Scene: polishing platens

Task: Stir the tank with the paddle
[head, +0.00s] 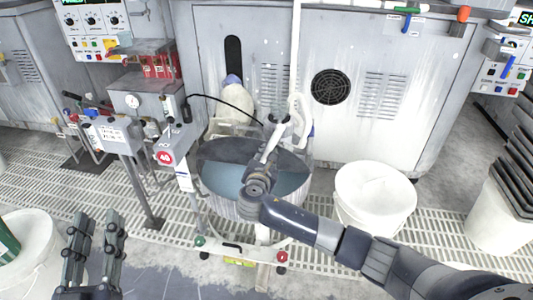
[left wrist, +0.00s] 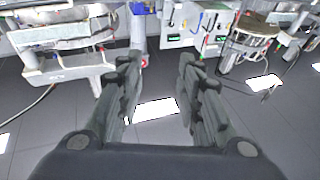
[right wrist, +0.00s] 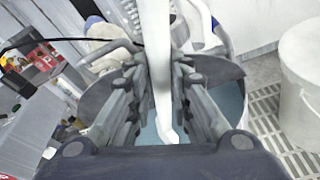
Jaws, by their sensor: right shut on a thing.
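The tank (head: 226,207) is a round metal vessel on a wheeled frame in the middle of the head view, with bluish liquid and a dark grey part across its top. The paddle (right wrist: 157,45) is a white shaft running between the fingers of my right gripper (right wrist: 160,68) in the right wrist view, its lower end over the tank. My right gripper (head: 277,122) is shut on it above the tank's far side. Whether the lower end is in the liquid is unclear. My left gripper (head: 97,215) is open and empty at the lower left, away from the tank.
A white bucket (head: 374,198) stands right of the tank, another (head: 30,265) at lower left. A white jug (head: 232,118) with a blue cap and a grey cabinet (head: 345,120) are behind.

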